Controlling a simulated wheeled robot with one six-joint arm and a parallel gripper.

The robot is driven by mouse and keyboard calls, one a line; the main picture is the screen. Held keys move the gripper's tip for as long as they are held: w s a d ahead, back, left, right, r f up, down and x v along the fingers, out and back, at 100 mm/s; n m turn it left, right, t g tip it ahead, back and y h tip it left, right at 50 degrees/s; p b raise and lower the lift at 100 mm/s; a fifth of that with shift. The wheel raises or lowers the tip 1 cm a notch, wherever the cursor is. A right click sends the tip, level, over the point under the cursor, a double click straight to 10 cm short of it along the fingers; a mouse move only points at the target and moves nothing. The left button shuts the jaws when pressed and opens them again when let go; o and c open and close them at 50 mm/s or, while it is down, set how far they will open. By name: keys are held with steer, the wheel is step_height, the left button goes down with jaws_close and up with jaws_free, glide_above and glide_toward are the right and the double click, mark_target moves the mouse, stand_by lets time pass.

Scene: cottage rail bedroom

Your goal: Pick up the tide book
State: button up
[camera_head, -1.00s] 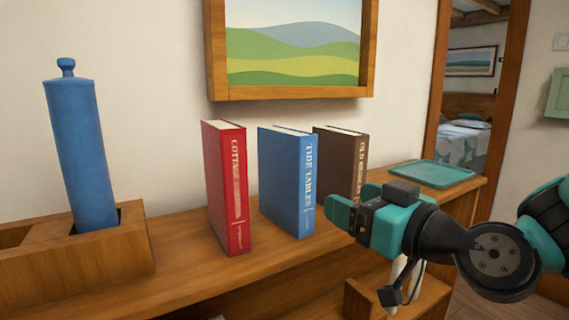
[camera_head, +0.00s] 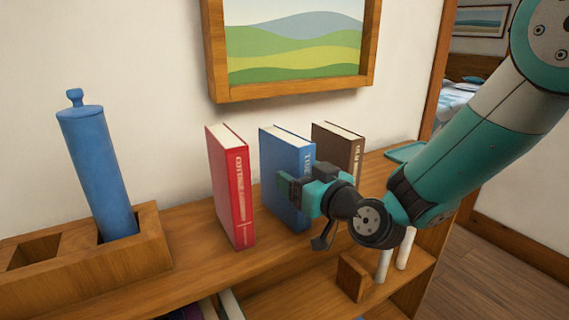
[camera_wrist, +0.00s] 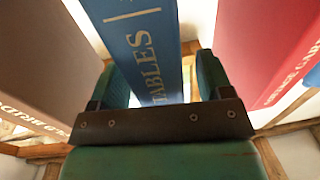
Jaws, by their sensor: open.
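The tide book is a blue book (camera_head: 281,165) standing upright on the wooden shelf, between a red book and a brown one. In the wrist view its blue spine (camera_wrist: 146,45) with the letters "TABLES" shows between my two fingers. My gripper (camera_head: 290,188) is open in front of the spine and hides part of it in the head view. In the wrist view one green finger of my gripper (camera_wrist: 160,85) is on each side of the book. I cannot tell whether either finger touches it.
The red book (camera_head: 231,190) stands close on the left and the brown book (camera_head: 338,148) on the right. A wooden holder (camera_head: 90,262) with a blue cylinder (camera_head: 98,170) stands at the far left. A teal tray (camera_head: 405,152) lies behind my arm. A framed picture (camera_head: 290,93) hangs above.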

steer(key=shift+p+x, duration=0.3)
steer(key=shift+x, duration=0.75)
steer(key=c, duration=1.1)
steer(key=shift+c, duration=0.5)
